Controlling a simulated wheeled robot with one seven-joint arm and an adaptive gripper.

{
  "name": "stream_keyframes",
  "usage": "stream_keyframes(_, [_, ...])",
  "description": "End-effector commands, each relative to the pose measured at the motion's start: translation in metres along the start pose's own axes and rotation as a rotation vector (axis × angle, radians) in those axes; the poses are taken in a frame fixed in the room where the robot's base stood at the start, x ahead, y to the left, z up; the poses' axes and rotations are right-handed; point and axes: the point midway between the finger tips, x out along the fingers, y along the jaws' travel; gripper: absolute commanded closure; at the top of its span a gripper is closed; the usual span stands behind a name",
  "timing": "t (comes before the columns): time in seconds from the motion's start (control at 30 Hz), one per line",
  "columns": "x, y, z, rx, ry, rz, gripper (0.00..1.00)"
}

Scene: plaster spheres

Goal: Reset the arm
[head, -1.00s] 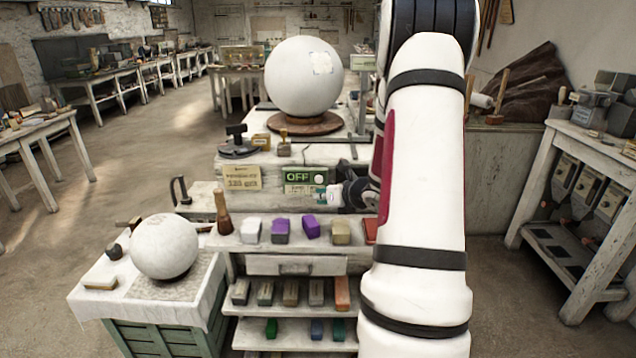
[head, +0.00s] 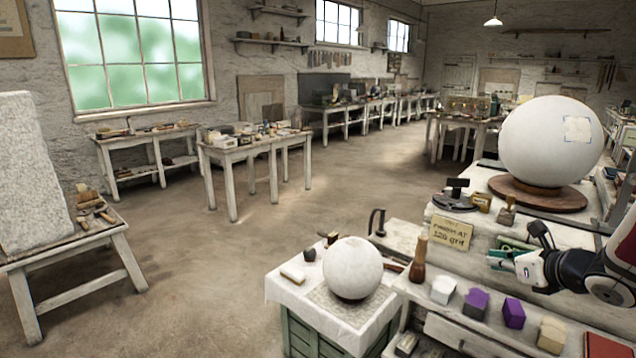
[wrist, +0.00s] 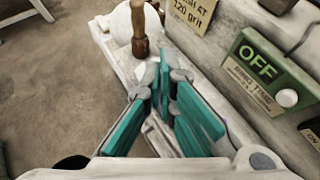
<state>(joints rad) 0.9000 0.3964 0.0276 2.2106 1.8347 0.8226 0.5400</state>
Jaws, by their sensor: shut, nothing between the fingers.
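My gripper (head: 497,260) has teal fingers and is at the right of the head view, in front of the bench's upper block. In the wrist view its fingers (wrist: 164,82) are together with nothing between them. My arm enters from the right edge of the head view; most of it is out of frame. A green OFF panel (wrist: 262,70) with a white knob is right of the fingers in the wrist view. In the head view the gripper partly hides it. A wooden-handled tool (head: 418,262) stands upright left of the gripper.
A large plaster sphere (head: 545,140) sits on a round wooden base on the bench. A smaller sphere (head: 352,268) rests on a cloth-covered green crate. Several coloured blocks, including a purple one (head: 475,303), line the shelf below the gripper. The floor (head: 230,265) at left is open.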

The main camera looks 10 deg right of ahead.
Motion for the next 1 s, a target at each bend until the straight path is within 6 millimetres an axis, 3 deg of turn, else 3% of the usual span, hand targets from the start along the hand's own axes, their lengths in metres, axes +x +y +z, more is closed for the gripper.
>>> stream_keyframes(0.03, [-0.003,0.034,0.023,-0.133,-0.001,0.072,1.00])
stream_keyframes(0.2, [-0.026,0.143,0.063,-0.600,0.006,0.309,1.00])
stream_keyframes(0.4, [-0.082,0.250,0.071,-1.189,-0.003,0.565,1.00])
stream_keyframes(0.5, [-0.114,0.287,0.063,-1.485,-0.010,0.671,1.00])
stream_keyframes(0.7, [-0.180,0.324,0.039,-2.077,-0.018,0.828,1.00])
stream_keyframes(0.9, [-0.229,0.321,0.021,-2.596,0.006,0.893,1.00])
stream_keyframes(1.0, [-0.242,0.314,0.019,-2.767,0.027,0.895,1.00])
